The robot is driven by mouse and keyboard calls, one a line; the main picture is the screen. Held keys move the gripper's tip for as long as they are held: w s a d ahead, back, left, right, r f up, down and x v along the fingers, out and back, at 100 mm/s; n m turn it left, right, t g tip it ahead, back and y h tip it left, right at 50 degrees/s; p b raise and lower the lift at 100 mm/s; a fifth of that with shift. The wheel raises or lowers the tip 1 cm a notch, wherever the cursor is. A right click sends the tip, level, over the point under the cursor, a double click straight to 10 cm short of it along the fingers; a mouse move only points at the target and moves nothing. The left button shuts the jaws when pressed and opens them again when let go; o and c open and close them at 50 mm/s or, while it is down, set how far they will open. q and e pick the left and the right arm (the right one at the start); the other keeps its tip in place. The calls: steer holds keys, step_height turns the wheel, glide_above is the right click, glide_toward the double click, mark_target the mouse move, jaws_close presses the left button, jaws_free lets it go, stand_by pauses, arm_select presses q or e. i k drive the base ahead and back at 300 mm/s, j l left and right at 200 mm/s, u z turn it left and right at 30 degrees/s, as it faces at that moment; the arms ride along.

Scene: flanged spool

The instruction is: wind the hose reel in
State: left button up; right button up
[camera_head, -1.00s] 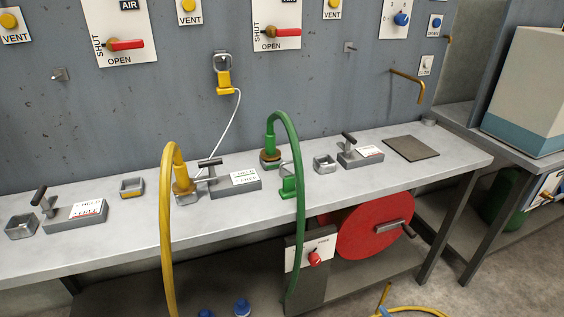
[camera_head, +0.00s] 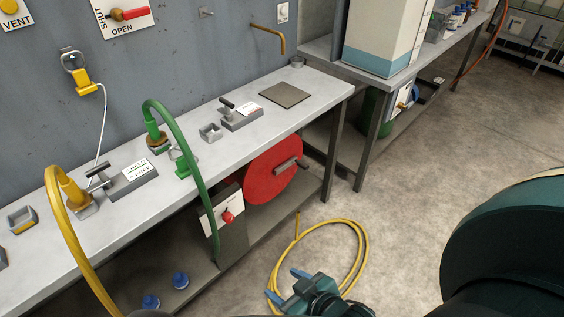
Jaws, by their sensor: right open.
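The hose reel (camera_head: 262,183) is a red disc under the bench, facing the room. Its grey crank handle (camera_head: 290,163) sticks out from the face. A yellow hose (camera_head: 364,240) lies in loops on the floor in front of the bench, with one short end (camera_head: 297,226) standing up. My right gripper (camera_head: 286,285) is at the bottom middle, below the reel in the picture. Its blue fingers are apart with nothing seen between them. It overlaps the near part of the yellow hose in the picture; I cannot tell whether they touch. My left gripper is not in view.
A grey post with a red knob (camera_head: 228,216) stands left of the reel. A green hose (camera_head: 193,152) and another yellow hose (camera_head: 55,205) arch over the bench edge. Bench legs (camera_head: 333,150) stand right.

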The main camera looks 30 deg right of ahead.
mark_target(262, 179)
steer(key=k+l+u, duration=0.1)
steer(key=l+u, duration=0.25)
steer(key=l, duration=1.25)
steer(key=i+l+u, duration=0.1)
steer(key=i+l, duration=0.15)
steer(key=i, duration=0.2)
steer(key=i+l, duration=0.3)
steer(key=i, duration=0.15)
steer(key=u, duration=0.05)
